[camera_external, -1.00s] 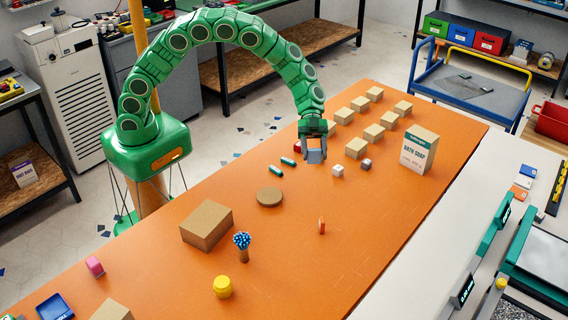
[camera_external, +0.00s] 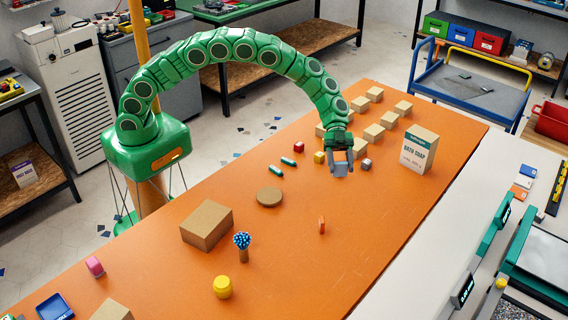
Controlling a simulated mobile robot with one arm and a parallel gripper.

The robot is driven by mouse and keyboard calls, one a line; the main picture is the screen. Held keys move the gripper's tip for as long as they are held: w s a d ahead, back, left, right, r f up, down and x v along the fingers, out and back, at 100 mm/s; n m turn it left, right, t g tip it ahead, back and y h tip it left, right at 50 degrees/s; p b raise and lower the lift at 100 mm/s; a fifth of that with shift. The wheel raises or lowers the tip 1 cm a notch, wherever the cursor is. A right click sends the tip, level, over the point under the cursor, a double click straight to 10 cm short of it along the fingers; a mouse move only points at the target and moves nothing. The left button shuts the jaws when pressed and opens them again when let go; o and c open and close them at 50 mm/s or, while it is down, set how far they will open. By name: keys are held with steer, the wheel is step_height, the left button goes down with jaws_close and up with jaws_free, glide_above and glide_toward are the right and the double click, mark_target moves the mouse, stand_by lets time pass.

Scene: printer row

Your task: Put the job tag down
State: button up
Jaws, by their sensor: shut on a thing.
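My gripper (camera_external: 341,168) hangs down at the end of the green arm, low over the orange table (camera_external: 400,218), at the near end of the rows of tan blocks. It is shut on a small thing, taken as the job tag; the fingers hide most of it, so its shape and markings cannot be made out. I cannot tell whether it touches the table. A grey cube (camera_external: 365,164) is just right of the gripper, and a yellow cube (camera_external: 319,157) is just left.
A bath soap box (camera_external: 418,150) stands to the right. A round brown disc (camera_external: 269,197), cardboard box (camera_external: 207,225) and small orange piece (camera_external: 321,226) are nearer. The table's right front is clear.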

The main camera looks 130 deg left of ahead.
steer(key=shift+w+a+f, duration=0.3)
steer(key=shift+w+f, duration=0.55)
steer(key=shift+f, duration=0.1)
steer(key=shift+w+a+f, duration=0.3)
steer(key=shift+w+f, duration=0.5)
steer(key=shift+f, duration=0.15)
steer(key=shift+w+a+f, duration=0.3)
steer(key=shift+w+f, duration=0.55)
steer(key=shift+f, duration=0.1)
steer(key=shift+w+f, duration=0.15)
steer(key=shift+f, duration=1.6)
steer(key=o, duration=1)
steer(key=shift+f, duration=0.1)
steer(key=shift+a, duration=0.1)
steer(key=v, duration=1.2)
